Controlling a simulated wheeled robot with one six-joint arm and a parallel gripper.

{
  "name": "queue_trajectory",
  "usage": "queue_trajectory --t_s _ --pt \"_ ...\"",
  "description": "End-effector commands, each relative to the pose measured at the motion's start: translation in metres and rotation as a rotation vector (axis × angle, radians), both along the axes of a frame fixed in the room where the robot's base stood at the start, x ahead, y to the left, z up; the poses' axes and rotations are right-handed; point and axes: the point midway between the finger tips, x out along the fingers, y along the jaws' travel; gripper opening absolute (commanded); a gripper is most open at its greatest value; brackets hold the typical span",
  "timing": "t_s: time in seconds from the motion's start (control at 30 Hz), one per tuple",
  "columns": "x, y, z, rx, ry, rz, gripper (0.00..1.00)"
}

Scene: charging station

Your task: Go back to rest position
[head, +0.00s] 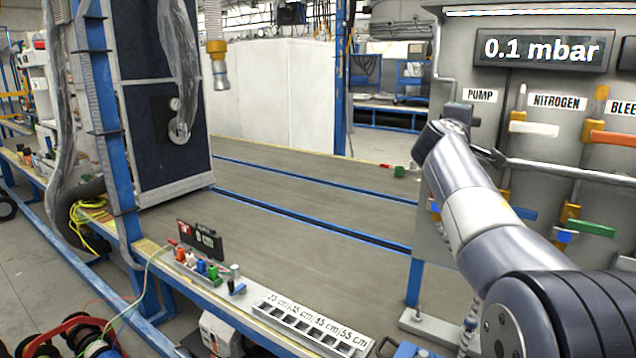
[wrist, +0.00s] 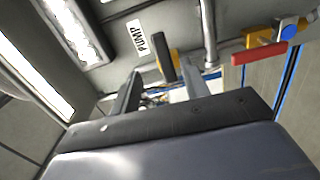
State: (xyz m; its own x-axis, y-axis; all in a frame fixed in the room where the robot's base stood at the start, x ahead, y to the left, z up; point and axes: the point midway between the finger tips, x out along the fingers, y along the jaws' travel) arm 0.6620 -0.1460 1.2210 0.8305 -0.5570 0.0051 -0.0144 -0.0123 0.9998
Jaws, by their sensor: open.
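My gripper (wrist: 160,84) is open in the wrist view. Its two fingers point at the valve panel (wrist: 112,75), near the PUMP label (wrist: 136,38). A valve handle with a dark grip and a yellow edge (wrist: 165,58) shows between and beyond the fingertips. I cannot tell whether the fingers touch it. In the head view my arm reaches up from the lower right to the panel's left side, just below the PUMP label (head: 480,96). My wrist hides most of the fingers there.
The panel display (head: 541,50) reads 0.1 mbar. White (head: 534,128), orange (head: 610,138) and green (head: 592,228) handles stick out right of my arm. A red handle (wrist: 259,54) shows in the wrist view. The grey bench (head: 290,195) is largely clear, with a slotted rack (head: 310,325) at its front edge.

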Motion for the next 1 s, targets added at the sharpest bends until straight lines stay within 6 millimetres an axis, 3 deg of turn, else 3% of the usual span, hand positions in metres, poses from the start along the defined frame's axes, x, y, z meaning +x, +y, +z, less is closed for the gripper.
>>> queue_trajectory --t_s 0.1,0.63,1.0 --pt "0.020 -0.015 0.000 0.000 0.006 -0.005 0.44" --pt "0.085 -0.058 0.002 -0.002 0.005 -0.004 0.44" --pt "0.085 -0.057 0.014 -0.163 0.112 -0.002 0.44"
